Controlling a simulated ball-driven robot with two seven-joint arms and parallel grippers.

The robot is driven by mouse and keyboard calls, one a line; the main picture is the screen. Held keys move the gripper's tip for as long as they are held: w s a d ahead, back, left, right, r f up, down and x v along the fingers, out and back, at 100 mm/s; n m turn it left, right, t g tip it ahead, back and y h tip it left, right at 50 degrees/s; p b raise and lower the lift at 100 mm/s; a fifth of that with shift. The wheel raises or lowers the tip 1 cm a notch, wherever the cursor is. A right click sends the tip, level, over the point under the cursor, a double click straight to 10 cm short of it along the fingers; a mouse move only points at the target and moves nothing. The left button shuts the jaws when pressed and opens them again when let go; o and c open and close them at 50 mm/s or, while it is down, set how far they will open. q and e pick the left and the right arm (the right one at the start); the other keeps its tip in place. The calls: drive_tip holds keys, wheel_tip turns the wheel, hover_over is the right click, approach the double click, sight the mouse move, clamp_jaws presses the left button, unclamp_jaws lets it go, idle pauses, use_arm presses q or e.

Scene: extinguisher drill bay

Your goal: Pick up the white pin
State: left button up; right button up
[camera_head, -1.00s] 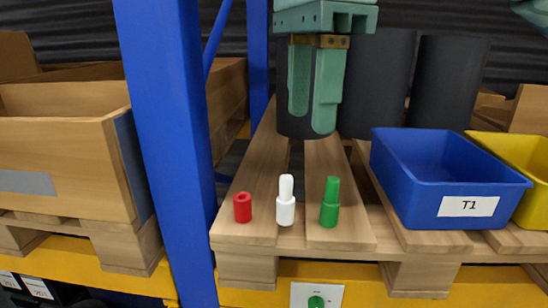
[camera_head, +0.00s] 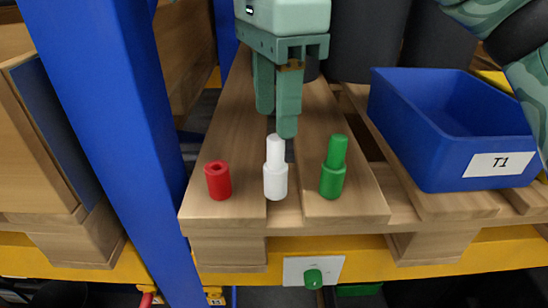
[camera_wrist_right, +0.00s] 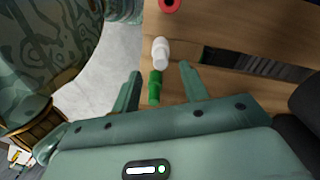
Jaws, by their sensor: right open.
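The white pin (camera_head: 275,172) stands upright near the front edge of the wooden pallet, between a red cylinder (camera_head: 217,180) and a green pin (camera_head: 333,170). My right gripper (camera_head: 276,122) comes down from above, open and empty, with its fingertips above and behind the white pin in the head view. In the right wrist view the white pin (camera_wrist_right: 160,53) appears just past the tips of the open gripper (camera_wrist_right: 160,70). There the green pin (camera_wrist_right: 155,88) appears between the fingers, and the red cylinder (camera_wrist_right: 169,4) is cut by the top edge. My left gripper is not in view.
A blue bin (camera_head: 430,140) marked T1 stands on the right of the pallet (camera_head: 235,210). A blue upright post (camera_head: 110,130) rises at the left, beside a wooden crate (camera_head: 35,160). Dark cylinders (camera_head: 370,45) stand at the back.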

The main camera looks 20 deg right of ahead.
sight(275, 138)
drive_tip(key=shift+w+f, duration=0.55)
drive_tip(key=shift+f, duration=0.05)
drive_tip(key=shift+s+f, duration=0.2)
drive_tip(key=shift+f, duration=0.4)
drive_tip(key=shift+s+f, duration=0.2)
drive_tip(key=shift+f, duration=0.4)
drive_tip(key=shift+s+f, duration=0.2)
drive_tip(key=shift+f, duration=0.55)
drive_tip(key=shift+w, duration=0.2)
drive_tip(key=c, duration=0.8)
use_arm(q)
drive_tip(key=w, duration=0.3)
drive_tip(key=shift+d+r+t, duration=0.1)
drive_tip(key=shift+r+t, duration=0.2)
use_arm(e)
drive_tip(key=shift+s, duration=0.1)
clamp_jaws()
use_arm(q)
drive_tip(key=shift+p, duration=0.3)
use_arm(e)
drive_tip(key=shift+r, duration=0.1)
